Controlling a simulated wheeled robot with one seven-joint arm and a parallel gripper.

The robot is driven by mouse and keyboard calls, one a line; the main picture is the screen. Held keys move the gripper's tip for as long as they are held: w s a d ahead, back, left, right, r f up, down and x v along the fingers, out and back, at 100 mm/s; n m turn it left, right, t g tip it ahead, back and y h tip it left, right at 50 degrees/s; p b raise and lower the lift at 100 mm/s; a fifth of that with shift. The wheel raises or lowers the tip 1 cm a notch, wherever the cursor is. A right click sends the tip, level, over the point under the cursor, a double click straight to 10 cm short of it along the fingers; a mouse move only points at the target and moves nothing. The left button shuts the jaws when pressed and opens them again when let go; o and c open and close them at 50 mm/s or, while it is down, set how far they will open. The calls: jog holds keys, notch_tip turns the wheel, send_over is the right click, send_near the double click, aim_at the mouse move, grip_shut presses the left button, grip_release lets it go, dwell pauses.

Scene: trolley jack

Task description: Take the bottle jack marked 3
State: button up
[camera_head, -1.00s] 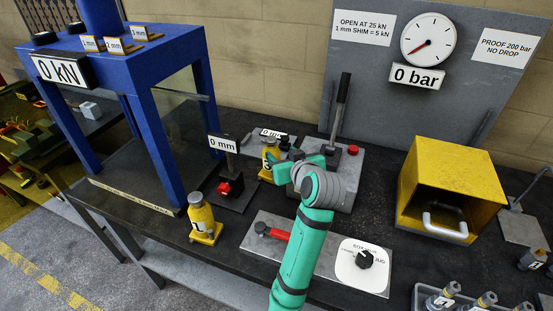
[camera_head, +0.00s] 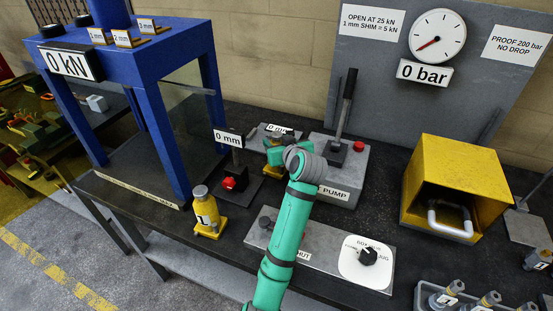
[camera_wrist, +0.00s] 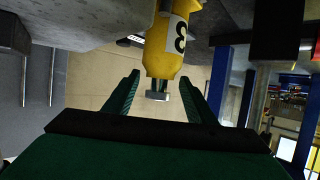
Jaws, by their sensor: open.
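A yellow bottle jack marked 3 (camera_wrist: 168,45) appears upside down in the wrist view, its narrow top between and just beyond my fingers. In the head view this jack (camera_head: 274,158) stands at the back of the bench, partly covered by my wrist, its number hidden. My gripper (camera_wrist: 159,79) is open around the jack's top end, with a gap visible on each side. I cannot tell whether a finger touches it. A second yellow bottle jack (camera_head: 207,213) stands upright at the front left of the bench; its mark is hard to read.
The blue press frame (camera_head: 153,105) stands on the left. A gauge stand reading 0 mm (camera_head: 229,139) is just left of the jack. The pump (camera_head: 343,175) is close on the right. A yellow box (camera_head: 416,190) and a tray of fittings (camera_head: 424,297) are farther right.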

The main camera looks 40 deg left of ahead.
jog(key=c, duration=1.3)
jog(key=shift+f, duration=0.1)
jog(key=shift+d+f, duration=0.15)
jog(key=shift+d, duration=0.05)
jog(key=shift+a+f, duration=0.1)
jog(key=shift+f, duration=0.1)
jog(key=shift+r, duration=0.35)
